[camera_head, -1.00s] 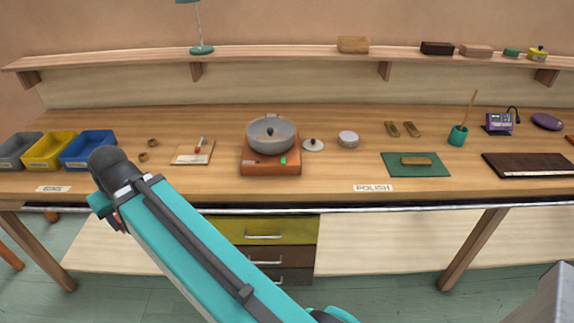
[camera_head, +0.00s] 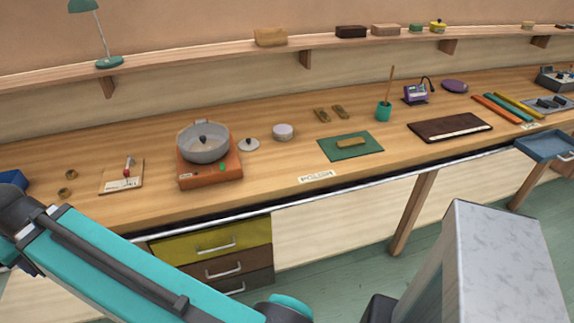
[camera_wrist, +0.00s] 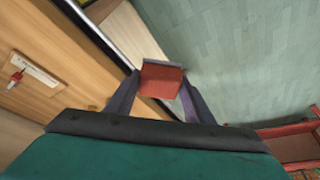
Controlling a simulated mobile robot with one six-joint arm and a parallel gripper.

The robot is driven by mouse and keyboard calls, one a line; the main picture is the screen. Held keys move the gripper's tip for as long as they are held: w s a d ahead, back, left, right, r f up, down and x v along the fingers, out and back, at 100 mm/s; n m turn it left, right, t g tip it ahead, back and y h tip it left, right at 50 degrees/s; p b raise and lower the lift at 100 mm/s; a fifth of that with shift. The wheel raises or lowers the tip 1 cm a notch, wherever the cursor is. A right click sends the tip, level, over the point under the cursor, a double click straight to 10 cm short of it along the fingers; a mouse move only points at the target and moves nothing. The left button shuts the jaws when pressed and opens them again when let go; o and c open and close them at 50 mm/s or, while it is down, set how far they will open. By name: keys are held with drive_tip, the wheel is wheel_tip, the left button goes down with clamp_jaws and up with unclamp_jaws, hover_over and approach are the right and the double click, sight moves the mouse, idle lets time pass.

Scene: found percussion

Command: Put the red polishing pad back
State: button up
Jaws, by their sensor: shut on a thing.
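In the wrist view my gripper (camera_wrist: 160,86) is shut on the red polishing pad (camera_wrist: 161,79), a small red block held between the two fingertips. The pad is clear of the bench, with the floor and the bench's front edge behind it. In the head view neither the gripper nor the pad shows; only my arm crosses the lower left. A "POLISH" label (camera_head: 316,176) is at the bench's front edge. Behind it lies a green mat (camera_head: 368,153) with a tan bar (camera_head: 351,142) on it.
A grey pan (camera_head: 203,147) sits on an orange burner (camera_head: 209,176) left of the label. A round pale tin (camera_head: 283,132) and a lid (camera_head: 249,144) stand beside it. A dark board (camera_head: 450,127) lies to the right. Bare bench surrounds the label.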

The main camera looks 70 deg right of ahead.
drive_tip(key=shift+d, duration=0.6)
drive_tip(key=s+d+f+m+g+h, duration=0.1)
drive_tip(key=s+d+m, duration=0.35)
drive_tip(key=d, duration=0.65)
drive_tip(key=s+d+m+g+h, duration=0.15)
drive_tip(key=s+d+m, duration=0.3)
drive_tip(key=d, duration=0.65)
drive_tip(key=s+d+f+m+g+h, duration=0.15)
drive_tip(key=s+d+m, duration=0.3)
drive_tip(key=d, duration=0.75)
drive_tip(key=s+d+m, duration=0.2)
drive_tip(key=s+d, duration=0.1)
drive_tip(key=s, duration=0.1)
drive_tip(key=s+d+m+g, duration=0.1)
drive_tip(key=s+d+m, duration=0.2)
drive_tip(key=s+d, duration=0.1)
drive_tip(key=s+d+m+b, duration=0.1)
drive_tip(key=s+d+m, duration=0.1)
drive_tip(key=s+d, duration=0.2)
drive_tip(key=shift+s+d+m+g, duration=0.15)
drive_tip(key=shift+s+m+g, duration=0.2)
drive_tip(key=shift+s, duration=0.7)
drive_tip(key=s+d+m+g, duration=0.1)
drive_tip(key=s+d+m, duration=0.2)
drive_tip(key=s, duration=0.5)
drive_tip(key=s+d+m+g+y, duration=0.1)
drive_tip(key=s+d+m, duration=0.2)
drive_tip(key=s, duration=0.6)
drive_tip(key=shift+m, duration=0.5)
